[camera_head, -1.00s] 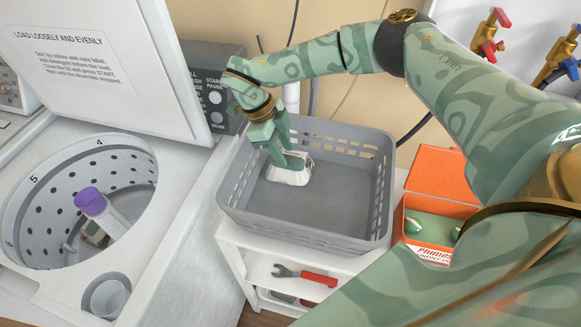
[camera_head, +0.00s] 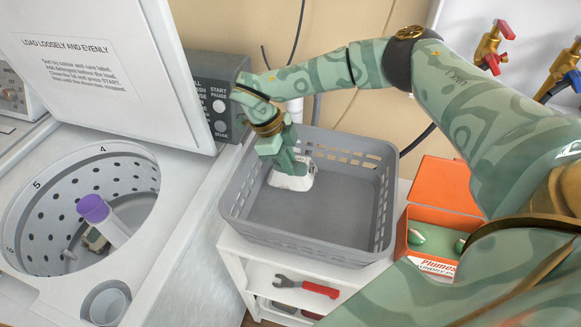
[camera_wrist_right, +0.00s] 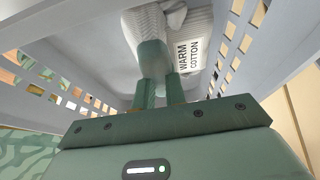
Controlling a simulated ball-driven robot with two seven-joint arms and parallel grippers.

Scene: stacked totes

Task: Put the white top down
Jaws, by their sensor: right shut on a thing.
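The white top (camera_head: 292,181) is a small white bundle at the left back of the grey basket (camera_head: 248,224), low near the basket floor. My right gripper (camera_head: 287,166) reaches down into the basket and is shut on it. In the right wrist view the top (camera_wrist_right: 200,22) shows ribbed white cloth and a label reading "WARM COTTON", with the fingers (camera_wrist_right: 160,90) against it. I cannot tell whether the cloth touches the basket floor. My left gripper is out of view.
The basket stands on a white shelf (camera_head: 238,257) holding a red-handled wrench (camera_head: 315,288). The open washer drum (camera_head: 60,205), with a purple-capped white thing (camera_head: 94,209), is left. An open orange box (camera_head: 447,188) stands right. The basket's middle floor is clear.

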